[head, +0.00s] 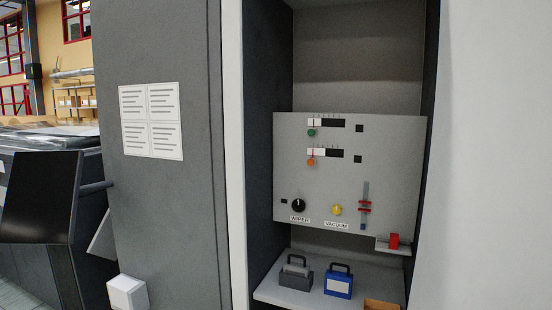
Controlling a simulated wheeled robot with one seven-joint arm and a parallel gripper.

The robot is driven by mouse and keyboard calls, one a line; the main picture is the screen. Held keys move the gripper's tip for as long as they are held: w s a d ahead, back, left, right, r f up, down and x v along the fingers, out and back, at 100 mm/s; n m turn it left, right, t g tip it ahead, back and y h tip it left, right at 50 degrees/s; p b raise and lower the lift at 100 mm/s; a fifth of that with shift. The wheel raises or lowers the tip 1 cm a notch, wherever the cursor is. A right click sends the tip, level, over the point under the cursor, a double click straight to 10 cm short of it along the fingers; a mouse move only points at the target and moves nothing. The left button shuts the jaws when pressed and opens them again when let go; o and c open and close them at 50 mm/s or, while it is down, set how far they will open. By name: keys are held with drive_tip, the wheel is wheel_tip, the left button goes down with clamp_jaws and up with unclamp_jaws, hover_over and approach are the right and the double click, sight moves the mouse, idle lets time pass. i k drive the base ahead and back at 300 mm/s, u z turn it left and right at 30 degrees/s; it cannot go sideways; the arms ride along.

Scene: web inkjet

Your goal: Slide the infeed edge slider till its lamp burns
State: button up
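A grey control panel (390,140) stands in an open cabinet bay right of the middle. It bears two horizontal sliders near the top. The upper slider (330,123) has a green knob (311,133) at the left part of its track. The lower slider (330,153) has an orange knob (310,162), also at the left. A dark square (359,128) sits right of the upper slider and another dark square (358,159) right of the lower one; neither glows. I cannot read which slider is the infeed edge. My gripper is not in view.
Below are a black WIPER knob (298,205), a yellow VACUUM knob (337,210) and a vertical track with red markers (364,207). A red block (394,241) sits on a small ledge. A grey block (295,275) and a blue block (339,283), both handled, stand on the shelf.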

sight(312, 161)
drive_tip(key=z, duration=0.15)
drive_tip(key=i, duration=1.6)
drive_tip(key=z, duration=0.35)
